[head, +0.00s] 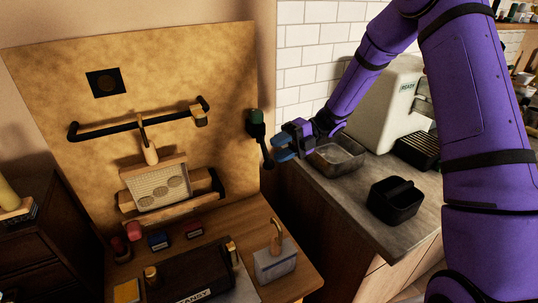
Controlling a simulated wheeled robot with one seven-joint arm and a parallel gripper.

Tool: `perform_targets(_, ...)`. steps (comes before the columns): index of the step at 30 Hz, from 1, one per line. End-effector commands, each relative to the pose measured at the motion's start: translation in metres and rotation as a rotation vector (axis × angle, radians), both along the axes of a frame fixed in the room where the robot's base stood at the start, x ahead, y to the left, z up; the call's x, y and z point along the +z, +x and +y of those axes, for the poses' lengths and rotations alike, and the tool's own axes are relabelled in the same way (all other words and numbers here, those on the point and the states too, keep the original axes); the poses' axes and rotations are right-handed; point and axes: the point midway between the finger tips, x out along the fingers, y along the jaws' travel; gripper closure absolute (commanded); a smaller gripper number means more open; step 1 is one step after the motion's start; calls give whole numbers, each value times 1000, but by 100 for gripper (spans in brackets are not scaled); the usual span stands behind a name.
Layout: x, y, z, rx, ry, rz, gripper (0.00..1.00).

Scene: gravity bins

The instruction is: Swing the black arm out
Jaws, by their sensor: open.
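The black arm (264,147) hangs down from a dark mount with a green top (256,117) near the right edge of the tan upright board (228,75). It slants slightly to the right toward its lower end and lies close to the board. My gripper (281,149), with blue fingers, is just to the right of the black arm, at about its mid to lower height. The fingers are open and nothing shows between them. I cannot tell whether a fingertip touches the black arm.
A black rail (140,125) and a pale panel (160,188) are on the board. Below stand small coloured boxes, a black box (190,275) and a grey container (275,265). A metal bin (340,158) and black caddy (394,202) stand on the right counter.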

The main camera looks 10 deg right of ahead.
Motion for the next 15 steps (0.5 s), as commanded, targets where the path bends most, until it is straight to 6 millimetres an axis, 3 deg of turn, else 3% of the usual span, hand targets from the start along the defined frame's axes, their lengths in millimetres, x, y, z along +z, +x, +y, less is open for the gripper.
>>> perform_targets(6, 6, 14, -36, -2, -1, 0, 59)
perform_targets(15, 10, 21, -56, 1, -1, 2, 59)
